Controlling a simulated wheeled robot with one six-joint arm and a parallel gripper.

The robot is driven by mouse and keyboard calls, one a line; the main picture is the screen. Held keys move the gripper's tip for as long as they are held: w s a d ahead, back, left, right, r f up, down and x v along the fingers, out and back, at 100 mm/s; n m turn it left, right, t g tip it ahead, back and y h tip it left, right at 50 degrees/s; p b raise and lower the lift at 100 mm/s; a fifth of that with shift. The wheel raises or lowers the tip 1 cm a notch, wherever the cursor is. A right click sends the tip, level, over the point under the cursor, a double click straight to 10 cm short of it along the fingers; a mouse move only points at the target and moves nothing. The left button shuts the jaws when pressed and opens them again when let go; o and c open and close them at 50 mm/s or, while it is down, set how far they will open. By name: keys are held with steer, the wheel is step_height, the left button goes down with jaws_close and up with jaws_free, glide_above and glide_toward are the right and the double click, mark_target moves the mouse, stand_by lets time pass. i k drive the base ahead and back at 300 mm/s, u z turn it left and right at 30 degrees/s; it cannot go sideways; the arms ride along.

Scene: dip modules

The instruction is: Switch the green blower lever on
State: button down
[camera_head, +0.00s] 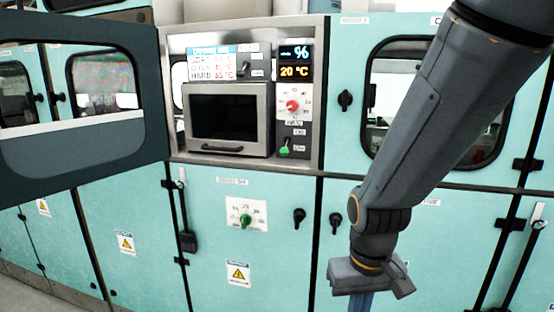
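A small green lever (285,150) sits on the control strip right of the oven-like chamber, below a red knob (292,106). Small labels stand beside it, too small to read. My gripper (361,303) hangs at the bottom, right of centre, in front of the lower cabinets. It is well below and to the right of the green lever and apart from it. Its fingertips are cut off by the lower picture edge, so I cannot see whether they are open. A green knob (246,220) on a white dial plate is on the lower cabinet front.
A dark-framed windowed door (88,175) stands open on the left. The small chamber (228,118) has a closed dark-glass front with a handle. A display (295,63) reads 20 °C. Black knobs (299,216) protrude from the lower cabinet.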

mark_target(284, 151)
steer(key=k, duration=0.65)
steer(key=u, duration=0.55)
steer(key=i, duration=1.7)
steer(key=z, duration=0.1)
